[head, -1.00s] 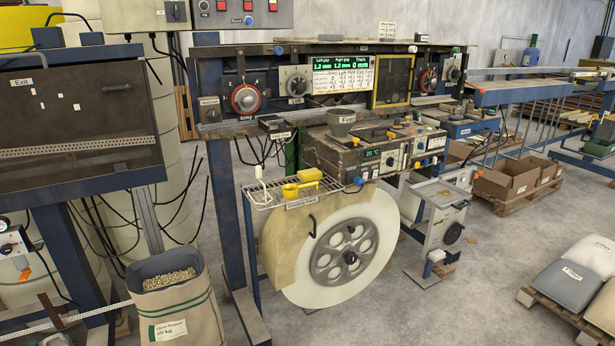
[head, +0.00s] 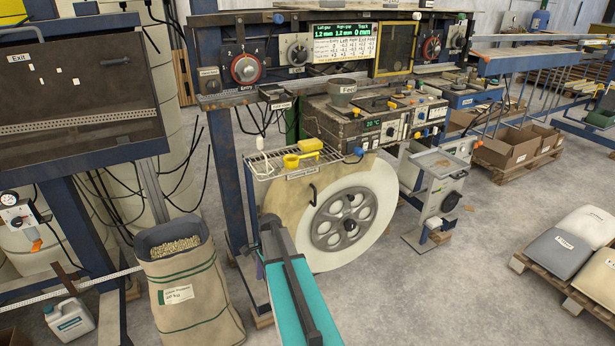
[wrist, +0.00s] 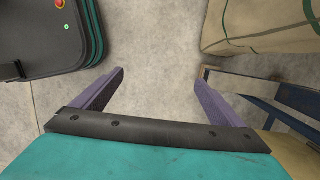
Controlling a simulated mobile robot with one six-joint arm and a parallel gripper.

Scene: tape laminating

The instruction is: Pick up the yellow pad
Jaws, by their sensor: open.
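A small yellow pad (head: 311,145) lies on the wire shelf above the large wheel. A yellow scoop-like item (head: 297,160) sits just in front of it and to its left. In the wrist view my gripper (wrist: 159,80) is open, with two purple fingers spread apart and nothing but bare floor between them. In the head view my teal arm reaches up from the bottom, below the shelf; the fingers are mostly hidden there. The pad is not in the wrist view.
The wire shelf (head: 268,172) also holds a white bottle-like item (head: 261,152) at its left. The pale wheel (head: 380,195) stands under it. A sack of pellets (head: 190,290) stands on the floor to the left. The floor at right is clear up to the pallet.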

